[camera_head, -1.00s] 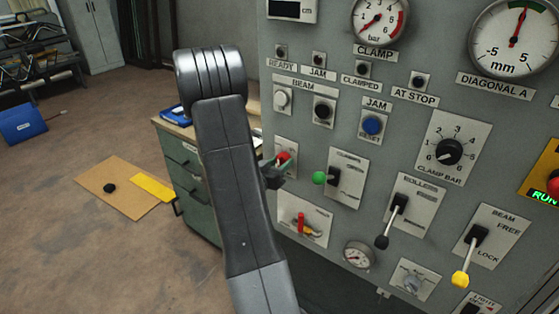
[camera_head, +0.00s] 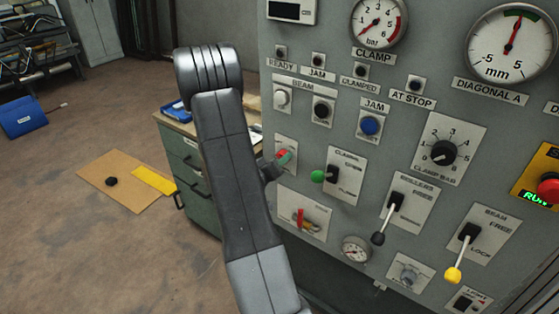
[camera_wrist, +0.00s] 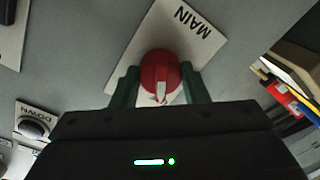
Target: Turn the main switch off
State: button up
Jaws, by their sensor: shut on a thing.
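The main switch is a round red knob (camera_wrist: 158,72) on a pale plate (camera_wrist: 140,38) marked MAIN in the wrist view. A light pointer mark shows on the knob's lower part in that view. My gripper (camera_wrist: 161,88) has its green fingers on either side of the knob and is shut on it. In the head view the red switch (camera_head: 281,154) shows at the left side of the grey panel, partly hidden by my gripper (camera_head: 276,163) and arm.
Close right of the switch is a green-tipped lever (camera_head: 318,176). Below is a red-handled valve (camera_head: 301,219). Black (camera_head: 378,238) and yellow (camera_head: 454,274) levers stick out farther right. A green drawer cabinet (camera_head: 190,170) stands left of the panel.

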jog(key=o, duration=1)
jog(key=shift+c, duration=0.2)
jog(key=b+v, duration=0.2)
jog(key=v, duration=1.2)
jog(key=shift+w, duration=0.1)
jog(key=p+x, duration=0.2)
jog(key=x, duration=1.1)
jog(key=shift+w+d, duration=0.3)
